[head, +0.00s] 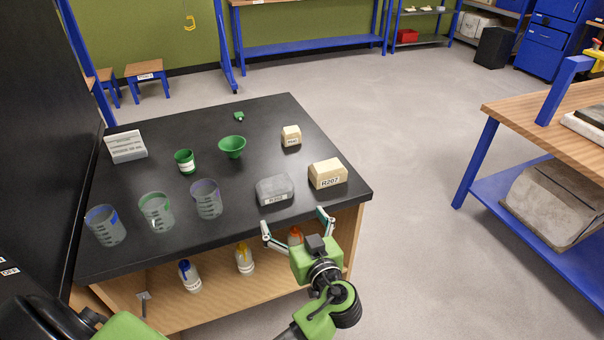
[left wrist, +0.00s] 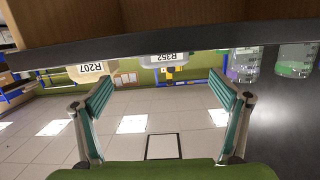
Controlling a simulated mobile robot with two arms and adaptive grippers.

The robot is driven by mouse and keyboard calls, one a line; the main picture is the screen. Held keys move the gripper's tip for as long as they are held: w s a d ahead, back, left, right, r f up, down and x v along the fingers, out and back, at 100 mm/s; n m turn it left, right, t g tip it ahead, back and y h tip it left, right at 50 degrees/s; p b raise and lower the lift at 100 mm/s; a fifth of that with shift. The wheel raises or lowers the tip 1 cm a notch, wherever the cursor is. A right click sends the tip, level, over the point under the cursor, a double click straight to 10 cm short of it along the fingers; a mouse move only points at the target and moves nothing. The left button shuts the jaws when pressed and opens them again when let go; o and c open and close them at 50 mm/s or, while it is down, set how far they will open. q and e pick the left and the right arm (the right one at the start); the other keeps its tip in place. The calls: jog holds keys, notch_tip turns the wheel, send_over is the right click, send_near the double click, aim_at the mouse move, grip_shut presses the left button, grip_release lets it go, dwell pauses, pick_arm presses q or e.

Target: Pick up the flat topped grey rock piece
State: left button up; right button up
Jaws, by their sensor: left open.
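The flat topped grey rock piece (head: 275,188) lies near the front right of the black table top, with a label on its front face. It also shows upside down in the left wrist view (left wrist: 170,62), its label reading R352. My left gripper (head: 293,221) is open and empty, just in front of the table's front edge and near the grey rock, touching nothing that I can see. In the left wrist view my left gripper (left wrist: 163,95) has its two teal-padded fingers wide apart. My right gripper is not in view.
A tan rock R207 (head: 326,174) sits close right of the grey rock, with a smaller tan rock (head: 291,135) behind. Beakers (head: 207,199) stand to the left, near a green funnel (head: 232,146). Bottles (head: 245,260) stand on the shelf below the black table top (head: 240,228).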

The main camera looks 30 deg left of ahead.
aim_at(274, 187)
pick_arm(q)
jog(key=x, duration=0.2)
jog(key=r+p+x, duration=0.1)
jog(key=x, duration=0.2)
jog(key=p+x, duration=0.1)
jog(key=x, duration=0.2)
jog(key=shift+w+a+r, duration=0.1)
jog(key=shift+a+r, duration=0.15)
jog(key=shift+r, duration=0.15)
jog(key=shift+w+a+n, duration=0.1)
jog(key=shift+w+n, duration=0.05)
jog(key=shift+n, duration=0.15)
jog(key=shift+w+a+y+p, duration=0.15)
jog(key=shift+a+y+p, duration=0.1)
jog(key=shift+y+p, duration=0.1)
jog(key=p+x, duration=0.2)
jog(key=x, duration=0.2)
jog(key=shift+a+f, duration=0.1)
jog(key=shift+w+a+f, duration=0.1)
jog(key=shift+a, duration=0.05)
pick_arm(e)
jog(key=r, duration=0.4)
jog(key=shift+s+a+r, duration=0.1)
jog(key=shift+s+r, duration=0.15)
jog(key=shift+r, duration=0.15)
pick_arm(q)
jog(key=shift+c, duration=0.3)
